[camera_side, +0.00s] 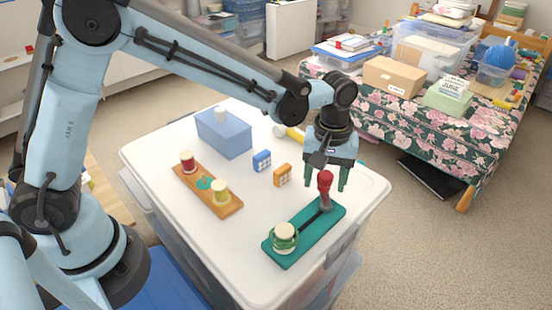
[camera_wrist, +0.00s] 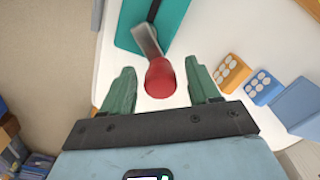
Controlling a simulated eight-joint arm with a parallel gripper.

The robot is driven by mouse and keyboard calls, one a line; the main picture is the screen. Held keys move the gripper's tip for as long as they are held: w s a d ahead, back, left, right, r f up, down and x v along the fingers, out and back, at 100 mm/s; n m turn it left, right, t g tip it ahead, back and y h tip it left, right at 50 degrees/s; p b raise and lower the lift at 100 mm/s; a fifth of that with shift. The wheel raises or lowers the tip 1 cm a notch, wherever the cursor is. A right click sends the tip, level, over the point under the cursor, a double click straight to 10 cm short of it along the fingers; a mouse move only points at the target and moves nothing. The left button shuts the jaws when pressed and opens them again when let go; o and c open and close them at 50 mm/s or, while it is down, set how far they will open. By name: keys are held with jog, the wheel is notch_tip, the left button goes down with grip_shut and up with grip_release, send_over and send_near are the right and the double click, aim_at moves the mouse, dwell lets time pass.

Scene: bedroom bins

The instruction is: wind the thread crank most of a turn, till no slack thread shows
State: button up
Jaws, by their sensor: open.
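The thread crank is a teal base (camera_side: 322,222) on the white bin lid, with a grey crank arm and an upright red knob (camera_side: 325,181) at its far right end. A pale-topped spool (camera_side: 284,236) sits at the near left end. A dark strip runs along the base between them; I cannot tell whether any thread there is slack. My gripper (camera_side: 327,180) is open, its green fingers pointing down at the knob. In the wrist view the red knob (camera_wrist: 160,78) lies between the fingers, with space on both sides. The grey crank arm (camera_wrist: 147,40) leads to the teal base.
A wooden board (camera_side: 208,190) with red and yellow spools lies left of the crank. Blue (camera_side: 262,161) and orange (camera_side: 282,175) blocks stand behind. A blue box (camera_side: 223,133) and a yellow-handled tool (camera_side: 295,134) are at the back. The lid's right edge is close to the crank.

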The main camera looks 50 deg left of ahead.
jog(key=shift+c, duration=0.2)
jog(key=c, duration=1)
